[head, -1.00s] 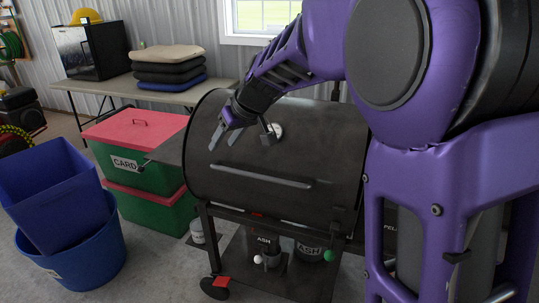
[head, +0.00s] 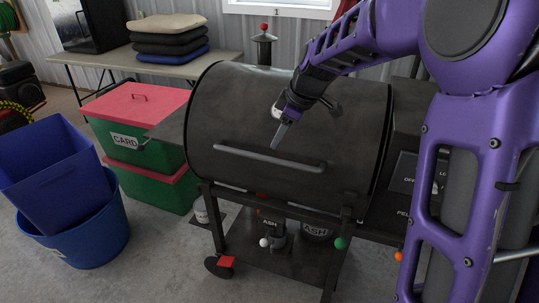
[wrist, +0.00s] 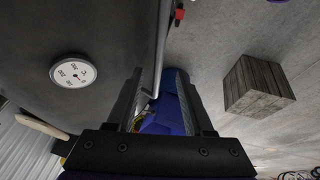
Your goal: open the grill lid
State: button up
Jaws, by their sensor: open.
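The grill lid (head: 240,120) is a dark rounded barrel cover and is shut. Its long bar handle (head: 268,156) runs across the lid's lower front. My gripper (head: 281,132) is in front of the lid, just above the handle, fingers pointing down. In the wrist view, my gripper's two fingers (wrist: 160,78) are apart with nothing clamped. The handle (wrist: 162,45) runs down from the top edge and its end lies between or just beyond the fingertips; contact cannot be told. The round white gauge (wrist: 73,71) on the lid is left of the fingers.
A blue bin (head: 45,170) sits in a round blue tub (head: 90,245) at left. Green boxes with red lids (head: 135,101) stand beside the grill, before a table (head: 100,57) with cushions. A wooden crate (wrist: 256,83) stands on the floor, which is open in front.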

aim_at(267, 157)
jog(key=b+x, duration=0.1)
jog(key=x, duration=0.8)
jog(key=shift+w+f, duration=0.1)
jog(key=shift+f, duration=0.15)
grip_shut()
dwell(1.0)
